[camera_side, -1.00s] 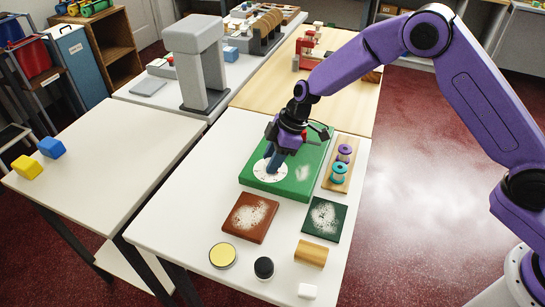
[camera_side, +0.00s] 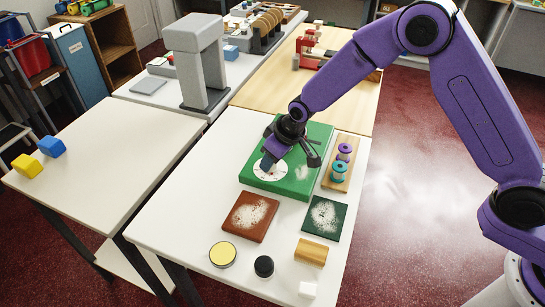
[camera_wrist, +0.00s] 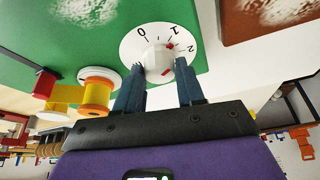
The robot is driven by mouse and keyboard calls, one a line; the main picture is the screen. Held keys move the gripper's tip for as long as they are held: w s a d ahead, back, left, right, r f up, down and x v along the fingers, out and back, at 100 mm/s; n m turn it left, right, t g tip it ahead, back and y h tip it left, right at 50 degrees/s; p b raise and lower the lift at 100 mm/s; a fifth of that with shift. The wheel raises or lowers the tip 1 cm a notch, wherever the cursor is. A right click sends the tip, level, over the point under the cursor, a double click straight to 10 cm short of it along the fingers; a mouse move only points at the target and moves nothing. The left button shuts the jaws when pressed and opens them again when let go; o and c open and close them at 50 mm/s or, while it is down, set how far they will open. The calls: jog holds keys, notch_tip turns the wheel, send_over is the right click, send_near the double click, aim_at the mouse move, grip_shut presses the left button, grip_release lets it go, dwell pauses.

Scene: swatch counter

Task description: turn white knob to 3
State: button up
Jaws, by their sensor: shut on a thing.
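The white knob (camera_wrist: 160,62) sits on a white round dial (camera_wrist: 132,46) on the green box (camera_wrist: 40,40). In the wrist view the dial's 0, 1 and 2 show; its other numbers are hidden. The knob has red marks; the one at its rim points roughly between 1 and 2. My gripper (camera_wrist: 162,78) has its two blue fingers on either side of the knob, shut on it.
A wooden board with purple and teal spools (camera_side: 339,172) stands right of the box. Brown (camera_side: 249,217) and dark green (camera_side: 325,218) swatches lie in front. A yellow-topped round tin (camera_side: 222,255), a black-topped jar (camera_side: 264,266) and a wooden block (camera_side: 311,252) stand nearer the front edge.

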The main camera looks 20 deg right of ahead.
jog(key=m, duration=0.2)
jog(key=m+h, duration=0.1)
jog(key=m, duration=0.1)
jog(key=shift+s+a+h, duration=0.1)
jog(key=shift+h, duration=0.2)
jog(key=m+h, duration=0.1)
jog(key=m, duration=0.4)
jog(key=shift+a+h, duration=0.1)
jog(key=shift+h, duration=0.3)
jog(key=m+h, duration=0.1)
jog(key=m, duration=0.3)
jog(key=shift+a+m+h, duration=0.1)
jog(key=shift+m+h, duration=0.3)
jog(key=shift+a+m+g+h, duration=0.15)
jog(key=shift+m+g, duration=0.3)
jog(key=shift+m, duration=0.55)
jog(key=shift+d+m+g+h, duration=0.1)
jog(key=shift+m+g+h, duration=0.25)
jog(key=shift+m, duration=0.65)
jog(key=o, duration=1)
jog(key=shift+w+a+r, duration=0.1)
jog(key=shift+w, duration=0.1)
